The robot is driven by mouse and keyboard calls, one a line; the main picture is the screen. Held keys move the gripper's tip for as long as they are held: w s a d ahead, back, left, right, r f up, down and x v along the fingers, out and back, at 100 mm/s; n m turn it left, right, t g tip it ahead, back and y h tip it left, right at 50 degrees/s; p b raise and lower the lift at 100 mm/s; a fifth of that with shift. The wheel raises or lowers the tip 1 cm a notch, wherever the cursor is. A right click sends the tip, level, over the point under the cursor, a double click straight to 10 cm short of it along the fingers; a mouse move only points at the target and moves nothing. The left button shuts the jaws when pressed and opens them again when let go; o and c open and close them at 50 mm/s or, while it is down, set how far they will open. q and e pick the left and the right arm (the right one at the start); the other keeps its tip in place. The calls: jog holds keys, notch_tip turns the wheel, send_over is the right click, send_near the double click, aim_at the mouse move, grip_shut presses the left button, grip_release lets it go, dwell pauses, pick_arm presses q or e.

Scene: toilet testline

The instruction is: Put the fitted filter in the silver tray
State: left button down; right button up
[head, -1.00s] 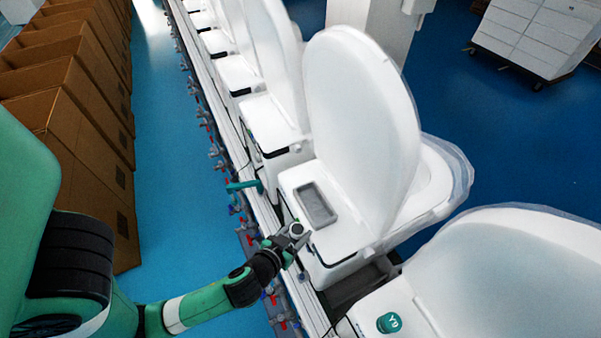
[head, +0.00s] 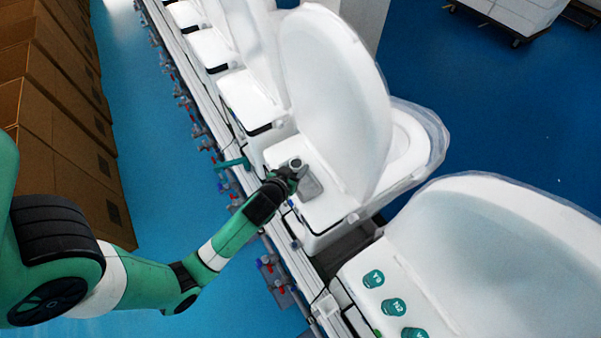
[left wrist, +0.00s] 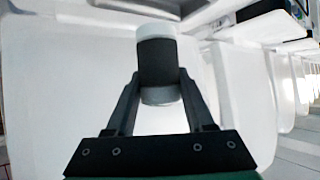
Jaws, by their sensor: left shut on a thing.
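The filter (head: 296,162) is a small cylinder. In the left wrist view the filter (left wrist: 157,62) shows a white top, a dark middle band and a grey lower end. My left gripper (head: 293,171) is shut on it, one finger on each side. The silver tray (head: 313,190) is a small grey rectangular tray on the white tank top of the nearer upright-lidded toilet. In the head view the gripper and filter overlap the tray's far left part; their height above it is unclear. My right gripper is not in view.
The raised toilet lid (head: 340,95) stands just right of the tray. Several teal labelled caps (head: 393,307) sit on the nearest toilet's tank at bottom right. A teal handle (head: 233,163) sticks out left of the line. Cardboard boxes (head: 60,150) line the far left, across the blue floor.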

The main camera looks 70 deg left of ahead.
pick_arm(q)
jog(key=f, duration=0.1)
jog(key=w+a+f, duration=0.1)
jog(key=f, duration=0.1)
jog(key=w+a+f, duration=0.1)
jog(key=shift+w+a+f+b, duration=0.15)
jog(key=shift+a+f+b, duration=0.1)
jog(key=shift+f+b, duration=0.05)
notch_tip(320, 180, down, 3)
jog(key=shift+w+f, duration=0.1)
jog(key=shift+f+b, duration=0.2)
jog(key=shift+b, duration=0.25)
jog(key=shift+c, duration=1.4)
grip_release()
jog(key=shift+r, duration=0.15)
